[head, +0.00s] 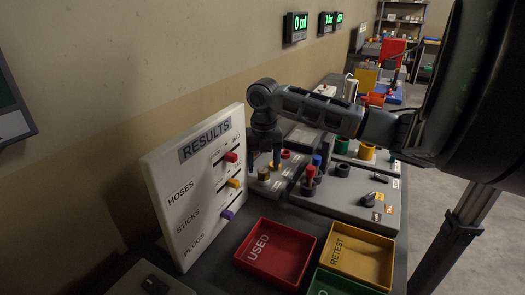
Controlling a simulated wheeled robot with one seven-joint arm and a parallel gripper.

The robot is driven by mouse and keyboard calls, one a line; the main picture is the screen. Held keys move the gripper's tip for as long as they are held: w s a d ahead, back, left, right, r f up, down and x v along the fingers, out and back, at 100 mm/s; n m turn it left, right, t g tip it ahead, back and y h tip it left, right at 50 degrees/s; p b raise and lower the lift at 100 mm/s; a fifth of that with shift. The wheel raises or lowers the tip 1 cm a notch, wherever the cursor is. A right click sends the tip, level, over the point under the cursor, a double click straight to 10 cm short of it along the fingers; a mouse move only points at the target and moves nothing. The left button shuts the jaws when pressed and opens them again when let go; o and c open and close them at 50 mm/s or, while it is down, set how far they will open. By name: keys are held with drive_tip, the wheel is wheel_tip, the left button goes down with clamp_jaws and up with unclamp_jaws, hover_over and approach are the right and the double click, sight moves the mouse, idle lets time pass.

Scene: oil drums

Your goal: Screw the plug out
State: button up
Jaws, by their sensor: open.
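My gripper (264,163) points down just right of the white results board, with its two fingers apart. A small brass-coloured plug-like piece (263,174) shows on a grey block at or just below the fingertips. I cannot tell whether the fingers touch it or stand around it. A red round piece (285,154) sits just right of the gripper. I cannot tell for sure which piece is the plug to be unscrewed, as the parts are small and partly hidden by my arm.
The results board (197,185) with coloured sliders stands close on the left. A red USED tray (276,252) and a yellow RETEST tray (357,254) lie in front, with part of a green tray (340,286). Upright red and blue-topped pieces (309,180) stand right of the gripper.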

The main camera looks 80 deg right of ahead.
sight(265, 171)
drive_tip(key=shift+f, duration=1.55)
drive_tip(key=c, duration=1.2)
drive_tip(key=shift+o, duration=0.2)
drive_tip(key=shift+s+d+f+n+b, duration=0.15)
drive_tip(key=shift+n+b, duration=0.55)
drive_tip(key=shift+n, duration=0.4)
drive_tip(key=shift+n+b, duration=0.65)
drive_tip(key=shift+n, duration=0.55)
drive_tip(key=shift+r+n, duration=0.2)
drive_tip(key=shift+n, duration=0.7)
